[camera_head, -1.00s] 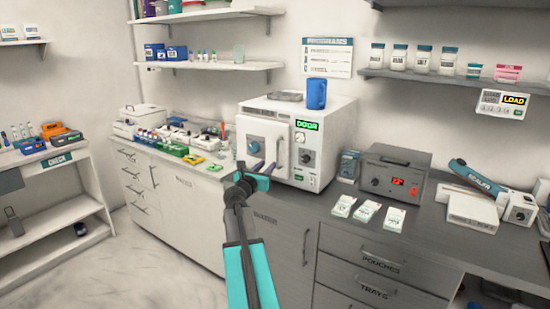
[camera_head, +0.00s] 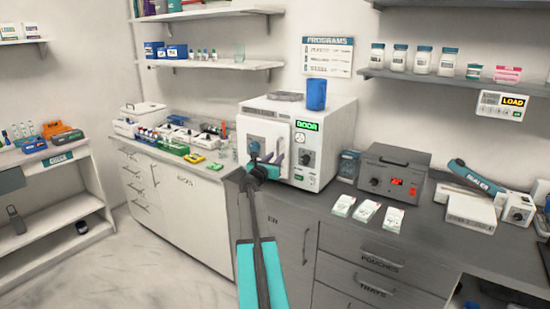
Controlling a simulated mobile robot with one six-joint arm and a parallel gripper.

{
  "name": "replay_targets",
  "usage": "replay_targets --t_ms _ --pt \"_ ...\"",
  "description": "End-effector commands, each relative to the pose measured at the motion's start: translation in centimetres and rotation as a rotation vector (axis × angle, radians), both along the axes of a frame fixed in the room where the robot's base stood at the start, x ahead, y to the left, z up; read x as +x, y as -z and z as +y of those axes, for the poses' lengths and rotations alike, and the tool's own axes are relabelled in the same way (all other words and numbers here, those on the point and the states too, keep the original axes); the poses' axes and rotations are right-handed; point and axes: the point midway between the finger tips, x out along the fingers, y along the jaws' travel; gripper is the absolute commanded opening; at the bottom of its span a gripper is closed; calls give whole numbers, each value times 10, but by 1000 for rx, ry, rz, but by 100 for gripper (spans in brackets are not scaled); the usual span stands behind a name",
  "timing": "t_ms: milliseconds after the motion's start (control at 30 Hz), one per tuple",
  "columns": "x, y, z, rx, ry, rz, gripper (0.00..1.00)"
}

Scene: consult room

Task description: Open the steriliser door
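The steriliser (camera_head: 325,122) is a white box on the grey counter, with a green sign reading DOOR. Its door (camera_head: 249,125) is the square front panel at the left and looks shut. The door has a round blue-grey knob (camera_head: 254,148) and a pale upright handle near its right edge, now largely hidden by my gripper. My gripper (camera_head: 273,158) is in front of the door at the handle.
A blue cup (camera_head: 316,94) and a grey tray (camera_head: 286,97) sit on top of the steriliser. A grey device (camera_head: 396,160) with a red display stands to the right, with pouches in front. Coloured racks (camera_head: 173,148) crowd the counter to the left.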

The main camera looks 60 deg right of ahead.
Motion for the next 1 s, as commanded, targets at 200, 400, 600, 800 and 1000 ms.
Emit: replay_targets --t_ms 200,400,600,800,1000 --pt "2 0 -7 0 0 0 29" --pt "1 0 -7 0 0 0 29" --pt "1 0 -7 0 0 0 8" --pt "1 0 -7 0 0 0 0" --pt "1 0 -6 0 4 0 0"
